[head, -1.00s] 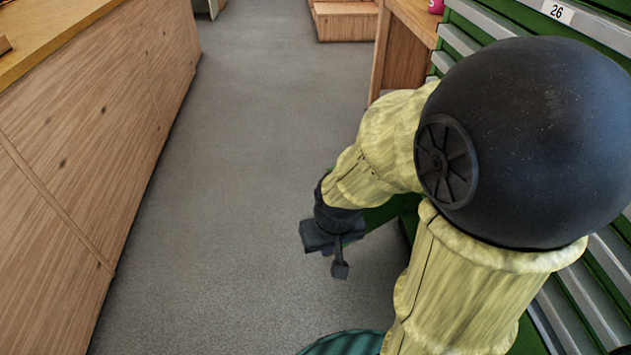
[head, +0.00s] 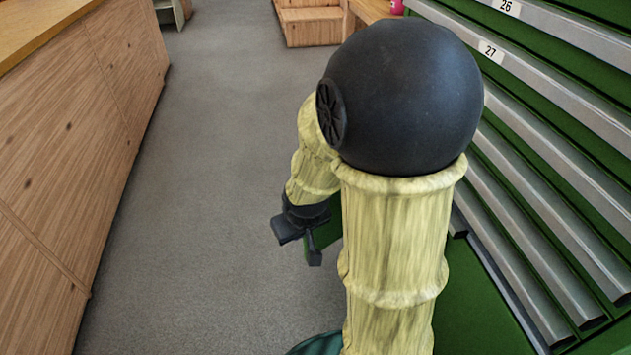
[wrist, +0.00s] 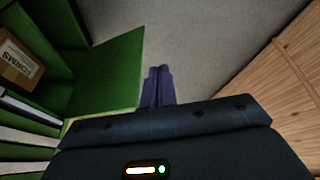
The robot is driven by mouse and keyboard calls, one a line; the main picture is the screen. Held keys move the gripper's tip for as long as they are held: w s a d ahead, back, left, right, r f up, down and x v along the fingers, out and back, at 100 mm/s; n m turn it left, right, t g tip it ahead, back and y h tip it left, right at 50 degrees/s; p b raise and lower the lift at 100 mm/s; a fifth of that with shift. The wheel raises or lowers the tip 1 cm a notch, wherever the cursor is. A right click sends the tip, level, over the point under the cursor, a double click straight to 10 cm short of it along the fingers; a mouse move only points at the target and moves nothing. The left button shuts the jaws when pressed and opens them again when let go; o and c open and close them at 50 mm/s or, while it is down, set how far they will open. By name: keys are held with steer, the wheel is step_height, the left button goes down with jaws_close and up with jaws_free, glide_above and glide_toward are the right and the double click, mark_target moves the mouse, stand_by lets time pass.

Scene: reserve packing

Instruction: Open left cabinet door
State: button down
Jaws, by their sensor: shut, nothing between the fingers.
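A green cabinet door (wrist: 115,72) stands swung out from its cabinet in the wrist view. Part of the same green panel (head: 326,230) shows behind my gripper (head: 314,256) in the head view. In the wrist view my gripper (wrist: 158,75) has its dark fingers together with nothing between them. The fingers are just right of the door's free edge; I cannot tell whether they touch it. The open cabinet inside shows at the left of the wrist view. In the head view my arm hides most of the door and the opening.
A cardboard box (wrist: 18,62) sits inside the cabinet. A bank of green and grey drawers (head: 560,170) lines the right side. A wooden counter (head: 75,150) runs along the left. Grey floor (head: 215,150) between them is clear. A wooden step unit (head: 310,25) stands farther back.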

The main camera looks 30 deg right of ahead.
steer(key=w+d+f+n+t+y+b, duration=0.2)
steer(key=w+d+f+t, duration=0.4)
steer(key=w+d+f, duration=0.45)
steer(key=s+d+t+y, duration=0.2)
steer(key=d+t, duration=0.5)
steer(key=d, duration=0.1)
steer(key=shift+r+b, duration=0.35)
steer(key=shift+r, duration=0.05)
steer(key=shift+a, duration=0.1)
steer(key=w+a+b, duration=0.2)
steer(key=w+b, duration=0.2)
steer(key=w, duration=0.9)
steer(key=shift+w+a+b, duration=0.3)
steer(key=shift+a+b, duration=0.05)
steer(key=shift+a, duration=0.05)
